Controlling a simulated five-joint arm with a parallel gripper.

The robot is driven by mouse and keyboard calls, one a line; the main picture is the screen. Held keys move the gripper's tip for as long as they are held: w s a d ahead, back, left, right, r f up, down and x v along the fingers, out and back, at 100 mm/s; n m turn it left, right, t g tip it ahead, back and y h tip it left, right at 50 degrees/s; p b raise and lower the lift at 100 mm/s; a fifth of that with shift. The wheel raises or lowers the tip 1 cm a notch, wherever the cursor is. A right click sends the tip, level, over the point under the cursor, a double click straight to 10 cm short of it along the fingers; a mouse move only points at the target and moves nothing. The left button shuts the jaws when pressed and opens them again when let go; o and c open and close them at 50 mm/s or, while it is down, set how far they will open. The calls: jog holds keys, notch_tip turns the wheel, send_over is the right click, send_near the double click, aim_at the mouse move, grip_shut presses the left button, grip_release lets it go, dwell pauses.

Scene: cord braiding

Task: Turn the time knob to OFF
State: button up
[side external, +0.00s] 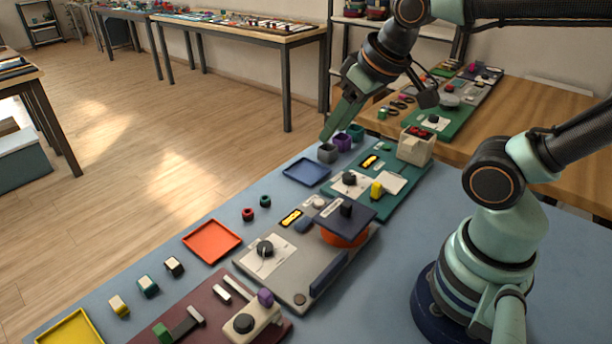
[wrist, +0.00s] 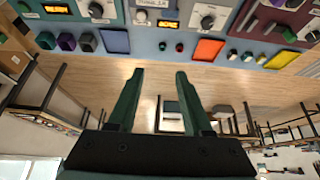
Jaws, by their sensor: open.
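Black knobs on white dial plates show in the side view: one on the grey panel (side external: 265,249) and one on the teal panel (side external: 349,178). The wrist view also shows the grey panel's knob (wrist: 208,22) and the teal panel's knob (wrist: 96,9). The dial markings are too small to read, so I cannot tell which is the time knob or where it points. My gripper (side external: 328,132) is open and empty, raised near the far end of the panels. In the wrist view its fingers (wrist: 160,75) stand apart over the floor, away from both knobs.
A dark raised block over an orange disc (side external: 343,238) stands on the grey panel. A beige box (side external: 416,147) stands at the teal panel's far end. Small cups (side external: 342,142), a blue tray (side external: 306,172) and an orange tray (side external: 212,241) lie along the table's left side.

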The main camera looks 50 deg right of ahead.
jog(key=o, duration=0.3)
jog(key=shift+o, duration=0.3)
jog(key=shift+w+a+f+m, duration=0.15)
jog(key=shift+w+a+m, duration=0.2)
jog(key=shift+m, duration=0.05)
jog(key=m+g, duration=0.6)
jog(key=m, duration=0.6)
send_over(264, 246)
notch_tip(264, 246, down, 11)
notch_tip(264, 246, down, 12)
jog(key=shift+r, duration=0.1)
grip_shut()
